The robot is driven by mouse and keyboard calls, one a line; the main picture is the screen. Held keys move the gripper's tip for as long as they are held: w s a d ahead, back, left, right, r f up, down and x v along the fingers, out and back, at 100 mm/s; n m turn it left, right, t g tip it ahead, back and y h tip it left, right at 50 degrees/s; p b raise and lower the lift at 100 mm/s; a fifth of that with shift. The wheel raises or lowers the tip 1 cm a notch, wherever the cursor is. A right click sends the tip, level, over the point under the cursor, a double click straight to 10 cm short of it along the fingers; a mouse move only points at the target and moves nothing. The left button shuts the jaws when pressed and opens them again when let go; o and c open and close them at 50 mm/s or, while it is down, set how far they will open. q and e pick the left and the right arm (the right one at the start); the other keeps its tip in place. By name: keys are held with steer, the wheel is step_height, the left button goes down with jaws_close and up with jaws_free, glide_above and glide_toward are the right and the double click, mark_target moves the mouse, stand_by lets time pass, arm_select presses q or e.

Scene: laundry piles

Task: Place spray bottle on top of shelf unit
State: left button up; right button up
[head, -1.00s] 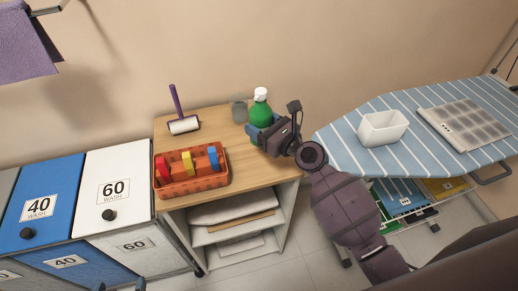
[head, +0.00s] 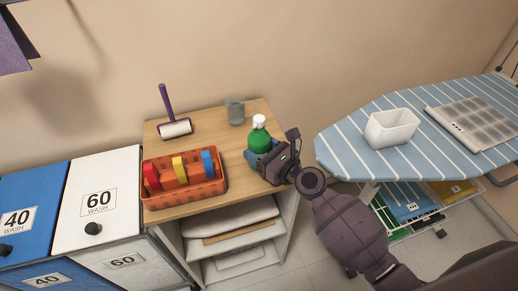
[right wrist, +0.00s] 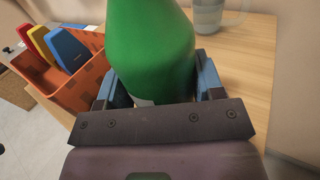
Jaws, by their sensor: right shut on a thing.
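A green spray bottle (head: 259,137) with a white top is upright over the right part of the shelf unit's wooden top (head: 221,146). It fills the middle of the right wrist view (right wrist: 150,45), where its top is cut off. My right gripper (head: 259,156) is shut on the bottle, with blue fingers on both sides of it. The bottle's base is hidden behind the gripper, so I cannot tell if it touches the wood. My left gripper is not in view.
An orange basket (head: 186,190) with colored items stands left of the bottle. A lint roller (head: 175,127) and a glass mug (head: 235,110) are at the back. An ironing board (head: 355,147) with a white container (head: 391,127) is at right.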

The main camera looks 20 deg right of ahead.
steer(key=shift+r, duration=0.15)
steer(key=shift+f, duration=0.25)
steer(key=o, duration=0.9)
steer(key=shift+o, duration=0.8)
steer(key=shift+r, duration=0.1)
steer(key=shift+r, duration=0.25)
steer(key=b+v, duration=0.1)
steer(key=v, duration=1.1)
steer(key=shift+f, duration=0.15)
